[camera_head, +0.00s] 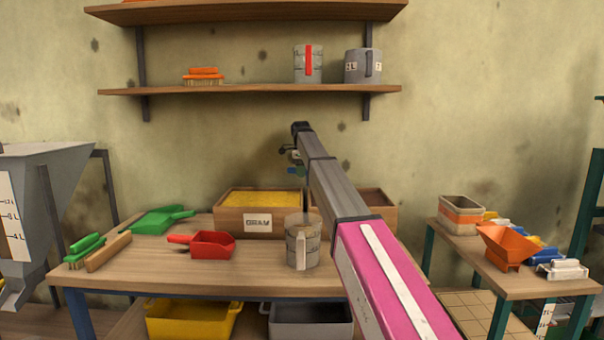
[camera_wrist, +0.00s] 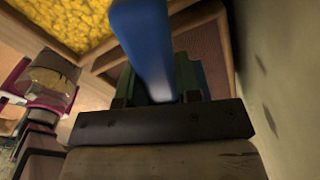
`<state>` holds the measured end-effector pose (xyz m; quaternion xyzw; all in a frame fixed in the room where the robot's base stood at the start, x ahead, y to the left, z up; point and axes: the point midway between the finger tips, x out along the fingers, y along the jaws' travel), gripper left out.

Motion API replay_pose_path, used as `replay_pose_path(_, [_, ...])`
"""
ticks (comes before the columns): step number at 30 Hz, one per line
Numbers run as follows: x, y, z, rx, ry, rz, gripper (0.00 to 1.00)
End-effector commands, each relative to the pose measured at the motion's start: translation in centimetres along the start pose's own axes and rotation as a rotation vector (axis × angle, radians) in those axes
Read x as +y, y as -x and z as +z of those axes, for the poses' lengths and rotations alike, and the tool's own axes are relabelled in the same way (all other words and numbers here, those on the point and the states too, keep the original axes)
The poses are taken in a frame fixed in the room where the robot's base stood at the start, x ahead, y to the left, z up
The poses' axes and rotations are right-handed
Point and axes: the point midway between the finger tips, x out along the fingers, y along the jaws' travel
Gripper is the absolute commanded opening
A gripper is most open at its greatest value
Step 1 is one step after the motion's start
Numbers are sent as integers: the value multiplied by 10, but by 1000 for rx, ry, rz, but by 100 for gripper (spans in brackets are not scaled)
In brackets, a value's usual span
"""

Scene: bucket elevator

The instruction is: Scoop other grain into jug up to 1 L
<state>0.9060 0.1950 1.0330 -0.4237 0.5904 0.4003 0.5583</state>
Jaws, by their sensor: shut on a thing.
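My gripper (camera_head: 291,153) is above the back of the table and shut on a blue handle (camera_wrist: 145,45), perhaps a scoop's; its far end is out of view. The handle also shows as a small blue piece in the head view (camera_head: 296,171). A wooden grain box (camera_head: 232,221) has yellow grain (camera_head: 258,199) on its left side. A darker brown fill (camera_head: 372,199) lies on the right, partly behind my arm; it also shows under the handle in the wrist view (camera_wrist: 210,45). A see-through jug (camera_head: 301,245) stands in front of the box; its fill level is unclear.
A red scoop (camera_head: 212,244), a green scoop (camera_head: 160,219) and brushes (camera_head: 86,248) lie on the table's left. A shelf (camera_head: 250,90) with jugs hangs above. The right side table (camera_head: 480,262) holds an orange scoop (camera_head: 506,246). A wall is close in the wrist view.

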Motion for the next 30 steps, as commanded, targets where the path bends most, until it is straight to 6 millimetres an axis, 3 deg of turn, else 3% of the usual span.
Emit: replay_pose_path(30, [0,49,-43,-419,-1,0,0])
